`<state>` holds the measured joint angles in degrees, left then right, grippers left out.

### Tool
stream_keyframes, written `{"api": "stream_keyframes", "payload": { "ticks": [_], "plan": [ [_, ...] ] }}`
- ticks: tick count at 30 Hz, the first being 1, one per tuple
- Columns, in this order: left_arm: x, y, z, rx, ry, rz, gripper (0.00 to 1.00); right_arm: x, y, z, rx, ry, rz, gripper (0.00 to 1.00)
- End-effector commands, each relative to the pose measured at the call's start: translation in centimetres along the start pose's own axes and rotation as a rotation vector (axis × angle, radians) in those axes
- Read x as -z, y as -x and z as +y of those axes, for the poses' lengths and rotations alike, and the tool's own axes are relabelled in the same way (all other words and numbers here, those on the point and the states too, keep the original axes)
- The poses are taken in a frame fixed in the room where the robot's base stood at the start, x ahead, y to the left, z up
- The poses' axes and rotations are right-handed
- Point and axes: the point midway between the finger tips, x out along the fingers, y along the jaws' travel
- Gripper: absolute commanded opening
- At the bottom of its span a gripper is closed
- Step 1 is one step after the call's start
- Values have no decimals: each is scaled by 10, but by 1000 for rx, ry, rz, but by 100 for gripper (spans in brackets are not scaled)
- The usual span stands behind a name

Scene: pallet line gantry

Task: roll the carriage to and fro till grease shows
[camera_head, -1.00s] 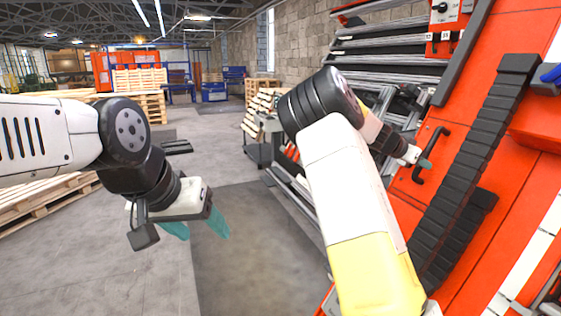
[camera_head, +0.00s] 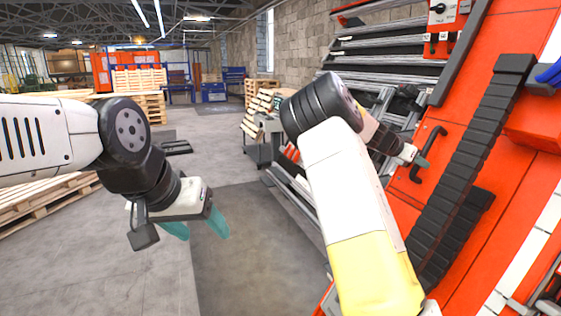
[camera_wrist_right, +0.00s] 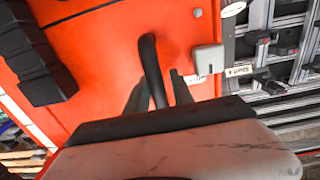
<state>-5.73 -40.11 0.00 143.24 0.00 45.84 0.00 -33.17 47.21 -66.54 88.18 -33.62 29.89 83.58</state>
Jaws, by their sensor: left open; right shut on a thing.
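The red carriage (camera_head: 480,225) fills the right side of the head view, with a black bow handle (camera_head: 431,140) on its face. My right gripper (camera_head: 420,160) is at this handle. In the right wrist view the handle (camera_wrist_right: 149,58) runs down between the two fingers (camera_wrist_right: 159,93), which are shut on it. The lower part of the handle is hidden by the gripper. My left gripper (camera_head: 196,226) is open and empty, with teal fingertips, in the air over the floor, well away from the carriage. I cannot make out any grease.
A black cable chain (camera_head: 470,160) runs slanting along the carriage. Grey rails (camera_head: 385,45) lie behind it, under a red switch box (camera_head: 444,14). A small cart (camera_head: 262,140) and pallets (camera_head: 140,80) stand further back. The floor mat (camera_head: 250,260) is clear.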

Motion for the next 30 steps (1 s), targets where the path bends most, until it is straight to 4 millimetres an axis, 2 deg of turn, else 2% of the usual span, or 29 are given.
{"api": "stream_keyframes", "payload": {
  "ticks": [1,30],
  "plan": [
    [0,0,0,0,0,0,62,0,6,-17,35,3,4,0],
    [0,0,0,0,0,0,62,-2,6,-63,28,4,1,0]
  ]
}}
